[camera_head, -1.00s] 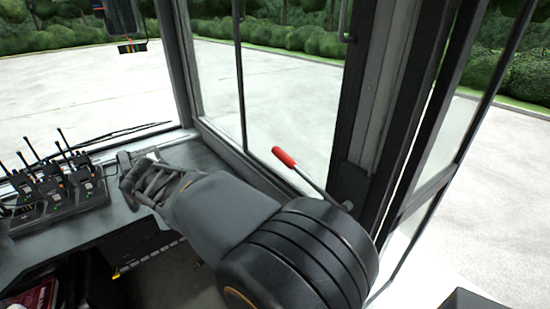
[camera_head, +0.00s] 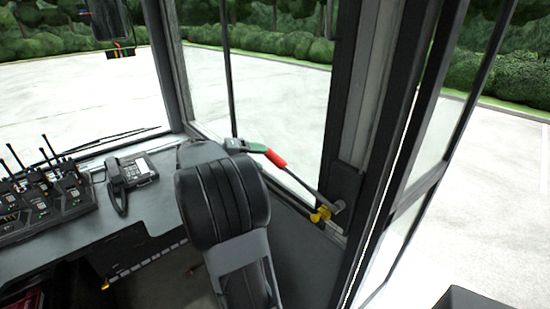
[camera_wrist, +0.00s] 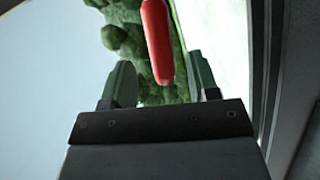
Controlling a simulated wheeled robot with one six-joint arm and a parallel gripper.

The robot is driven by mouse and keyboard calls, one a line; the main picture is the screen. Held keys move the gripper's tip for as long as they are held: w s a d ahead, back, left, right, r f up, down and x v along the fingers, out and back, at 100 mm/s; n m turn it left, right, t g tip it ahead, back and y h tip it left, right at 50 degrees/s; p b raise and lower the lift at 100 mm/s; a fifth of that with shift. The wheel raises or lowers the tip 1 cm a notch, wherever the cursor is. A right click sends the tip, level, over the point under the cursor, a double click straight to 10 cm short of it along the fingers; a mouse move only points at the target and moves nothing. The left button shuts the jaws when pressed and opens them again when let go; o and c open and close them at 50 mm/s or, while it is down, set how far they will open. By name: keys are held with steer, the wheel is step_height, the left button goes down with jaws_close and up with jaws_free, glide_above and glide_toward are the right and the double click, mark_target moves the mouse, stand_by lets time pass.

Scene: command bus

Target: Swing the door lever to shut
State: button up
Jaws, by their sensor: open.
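The door lever has a red grip (camera_head: 276,158) on a thin metal rod (camera_head: 303,186) that slants down right to a pivot on the door post. My gripper (camera_head: 258,149) is at the upper left end of the red grip, with its jaws open. In the wrist view, the red grip (camera_wrist: 158,42) reaches in from the top, and its rounded end lies in the gap between my two dark green fingers (camera_wrist: 163,82). Space shows on both sides of the grip there. Whether a finger touches it I cannot tell.
A yellow knob (camera_head: 320,214) sits beside the lever's pivot. Window glass and a dark post (camera_head: 348,110) stand close behind the lever. A desk phone (camera_head: 133,173) and a charger with several radios (camera_head: 40,205) are on the dashboard at left.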

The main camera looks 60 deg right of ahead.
mark_target(270, 159)
steer(key=shift+x, duration=2.7)
steer(key=shift+c, duration=0.2)
jaws_close()
